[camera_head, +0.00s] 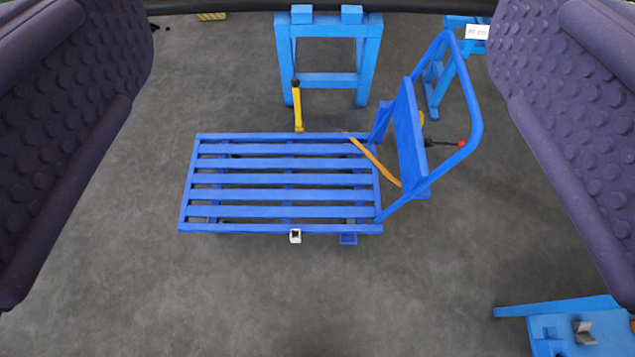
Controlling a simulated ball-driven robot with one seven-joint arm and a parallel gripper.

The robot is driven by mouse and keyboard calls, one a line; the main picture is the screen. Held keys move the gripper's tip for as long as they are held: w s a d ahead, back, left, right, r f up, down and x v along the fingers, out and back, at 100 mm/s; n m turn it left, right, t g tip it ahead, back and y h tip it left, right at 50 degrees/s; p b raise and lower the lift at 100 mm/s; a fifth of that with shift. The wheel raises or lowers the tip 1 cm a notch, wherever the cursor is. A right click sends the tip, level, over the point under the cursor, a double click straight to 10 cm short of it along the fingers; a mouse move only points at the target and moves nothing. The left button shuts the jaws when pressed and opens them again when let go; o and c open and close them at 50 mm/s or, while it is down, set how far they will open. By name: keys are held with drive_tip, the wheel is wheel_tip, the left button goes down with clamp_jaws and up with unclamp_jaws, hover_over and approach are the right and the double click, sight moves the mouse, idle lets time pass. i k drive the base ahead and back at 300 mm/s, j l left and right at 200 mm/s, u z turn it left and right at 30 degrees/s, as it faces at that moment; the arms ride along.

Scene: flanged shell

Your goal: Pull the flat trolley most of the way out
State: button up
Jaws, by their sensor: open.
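The flat trolley (220,181) is blue, with a slatted deck lying level on the grey floor in the middle of the view. Its bent tube handle (477,100) rises at the right end, beside a blue upright panel (408,132). A yellow-orange strap (377,163) hangs across the deck's right end. My gripper (318,165) is open, with one dark purple, studded finger at each side of the picture. The trolley shows between and beyond the fingers, and nothing is held. The trolley's wheels are mostly hidden under the deck.
A blue stand (328,79) is close behind the deck, with a yellow post (298,108) between them. Another blue stand (433,88) is behind the handle. A blue bench (560,325) is at the lower right. The floor left of and in front of the trolley is clear.

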sight(415, 177)
drive_tip(key=i+l+u, duration=0.1)
drive_tip(key=i+l, duration=0.3)
drive_tip(key=l, duration=0.25)
drive_tip(key=i+l+u, duration=0.15)
drive_tip(key=i+l, duration=0.2)
drive_tip(key=l, duration=0.3)
drive_tip(key=i+l+u, duration=0.15)
drive_tip(key=l, duration=0.2)
drive_tip(key=i+l, duration=0.15)
drive_tip(key=l, duration=0.25)
drive_tip(key=i+l+u, duration=0.15)
drive_tip(key=l, duration=0.2)
